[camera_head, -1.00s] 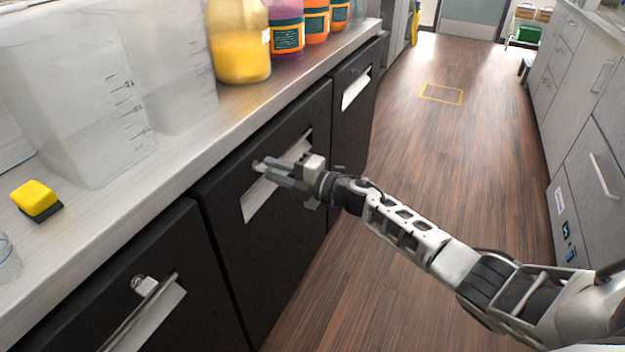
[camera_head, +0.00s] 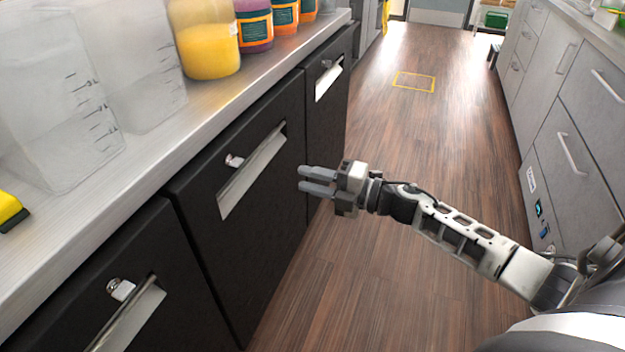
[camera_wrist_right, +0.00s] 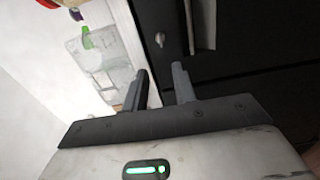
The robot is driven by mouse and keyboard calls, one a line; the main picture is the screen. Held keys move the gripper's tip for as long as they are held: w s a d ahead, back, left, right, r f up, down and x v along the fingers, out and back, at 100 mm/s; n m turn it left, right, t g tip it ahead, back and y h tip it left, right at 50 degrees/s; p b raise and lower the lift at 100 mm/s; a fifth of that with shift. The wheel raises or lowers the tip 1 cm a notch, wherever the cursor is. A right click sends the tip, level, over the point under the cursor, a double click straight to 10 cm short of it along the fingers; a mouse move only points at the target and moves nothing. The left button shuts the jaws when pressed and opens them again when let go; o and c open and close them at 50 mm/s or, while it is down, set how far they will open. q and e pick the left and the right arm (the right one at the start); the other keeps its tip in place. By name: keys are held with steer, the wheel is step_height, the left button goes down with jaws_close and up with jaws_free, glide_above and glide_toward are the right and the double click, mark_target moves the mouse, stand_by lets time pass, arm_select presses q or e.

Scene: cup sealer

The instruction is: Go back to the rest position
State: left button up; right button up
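My right gripper (camera_head: 318,182) is in the middle of the head view, in front of the black drawer fronts and over the wood floor. Its two fingers point left with a gap between them, and nothing is held. In the right wrist view the fingers (camera_wrist_right: 160,88) are also apart and empty. The nearest drawer front (camera_head: 250,180) with its metal handle is left of the fingers and apart from them. My left gripper does not show in the head view.
The counter (camera_head: 140,190) on the left holds clear containers (camera_head: 60,120), a yellow-filled jar (camera_head: 208,50), several coloured jars and a yellow sponge (camera_head: 10,208). Grey cabinets (camera_head: 575,130) line the right side. The floor (camera_head: 440,150) between is clear.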

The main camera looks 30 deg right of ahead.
steer(key=s+a+f+m+g+h, duration=0.1)
steer(key=s+a+f+m+h, duration=0.1)
steer(key=s+a+f+m, duration=0.2)
steer(key=s+a+f+m+g+h, duration=0.1)
steer(key=s+a+f+m+h, duration=0.2)
steer(key=s+m, duration=0.6)
steer(key=s+a+f+m+g+h, duration=0.1)
steer(key=s+a+f+m+h, duration=0.1)
steer(key=s+a+f+m, duration=0.2)
steer(key=s+a+m, duration=0.3)
steer(key=m, duration=0.3)
steer(key=shift+s+a+f+g+h, duration=0.3)
steer(key=shift+s+f, duration=0.05)
steer(key=shift+f, duration=0.05)
stand_by(0.5)
